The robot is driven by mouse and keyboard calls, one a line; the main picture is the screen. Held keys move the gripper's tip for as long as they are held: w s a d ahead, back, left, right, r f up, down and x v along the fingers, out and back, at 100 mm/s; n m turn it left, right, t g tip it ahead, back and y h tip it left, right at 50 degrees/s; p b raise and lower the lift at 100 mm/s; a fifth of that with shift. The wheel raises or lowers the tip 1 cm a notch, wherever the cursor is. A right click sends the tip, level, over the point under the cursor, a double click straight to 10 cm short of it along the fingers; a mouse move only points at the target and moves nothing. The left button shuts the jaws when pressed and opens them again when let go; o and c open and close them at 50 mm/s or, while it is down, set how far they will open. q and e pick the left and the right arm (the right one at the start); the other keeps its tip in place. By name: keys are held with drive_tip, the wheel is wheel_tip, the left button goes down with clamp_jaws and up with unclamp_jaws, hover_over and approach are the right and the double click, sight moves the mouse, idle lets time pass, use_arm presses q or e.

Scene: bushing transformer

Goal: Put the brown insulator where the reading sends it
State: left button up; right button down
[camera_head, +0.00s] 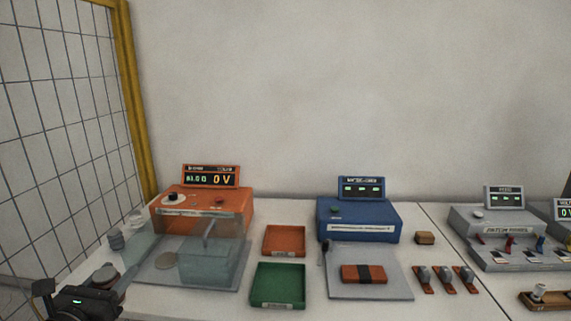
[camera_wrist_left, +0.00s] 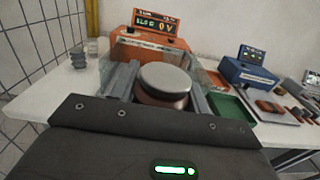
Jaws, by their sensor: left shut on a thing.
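The brown insulator (camera_wrist_left: 163,92) is a squat round piece with a flat metal top. My left gripper (camera_wrist_left: 163,98) is shut on it, one finger on each side. In the head view the insulator (camera_head: 104,272) is in my left gripper (camera_head: 108,278) at the lower left, beside the grey plate. The orange tester (camera_head: 200,207) shows an orange "0 V" and smaller green digits, perhaps 81.0, on its display (camera_head: 211,176). My right gripper is out of view.
A clear box (camera_head: 208,262) stands on the grey plate (camera_head: 158,276) before the tester. A ribbed grey piece (camera_head: 116,240) and a glass jar (camera_head: 136,218) stand at the left. A blue instrument (camera_head: 359,219) and a mat (camera_head: 398,284) with a brown block (camera_head: 363,274) are right.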

use_arm(q)
drive_tip(key=s+d+f+m+g+h, duration=0.1)
drive_tip(key=d+f+m+h, duration=0.2)
drive_tip(key=d, duration=0.5)
drive_tip(key=s+d+f+m+g+h, duration=0.1)
drive_tip(key=s+d+f+m+h, duration=0.1)
drive_tip(key=d+f+h, duration=0.4)
drive_tip(key=d, duration=0.3)
drive_tip(key=shift+d+f+m, duration=0.2)
drive_tip(key=shift+f+m, duration=0.2)
